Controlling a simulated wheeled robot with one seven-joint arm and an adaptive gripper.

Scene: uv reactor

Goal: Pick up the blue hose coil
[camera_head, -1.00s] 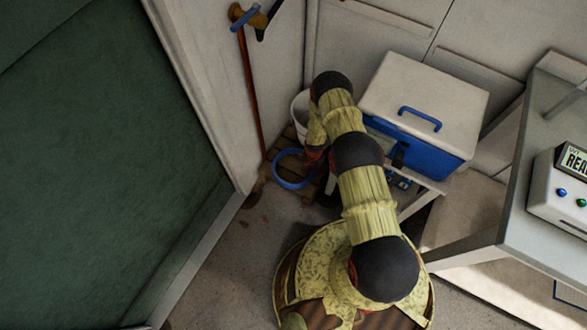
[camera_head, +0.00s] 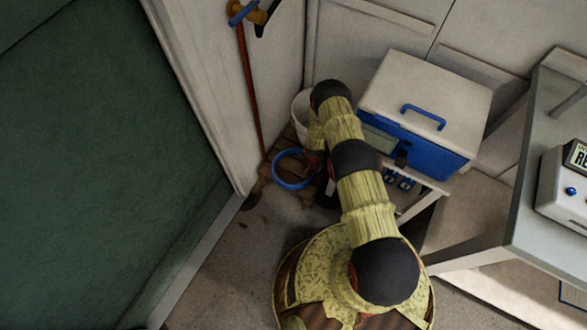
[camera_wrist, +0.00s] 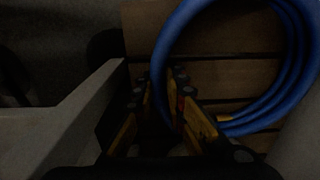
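The blue hose coil (camera_head: 279,179) lies on a slatted wooden pallet in the corner. It fills the upper right of the wrist view (camera_wrist: 292,95) as several looped strands. My gripper (camera_wrist: 164,76) is open, with its two yellow-and-black fingers on either side of the coil's left strands. The strands run down between the fingers; I cannot tell whether either finger touches them. In the head view my gripper is mostly hidden by my own arm, at the coil's right edge.
Wooden slats (camera_wrist: 240,70) lie under the coil. A white bucket (camera_head: 300,105) stands behind it. A red-brown pole (camera_head: 250,90) leans on the wall at left. A blue-and-white cooler box (camera_head: 425,95) is on the right, beside a grey bench (camera_head: 530,215).

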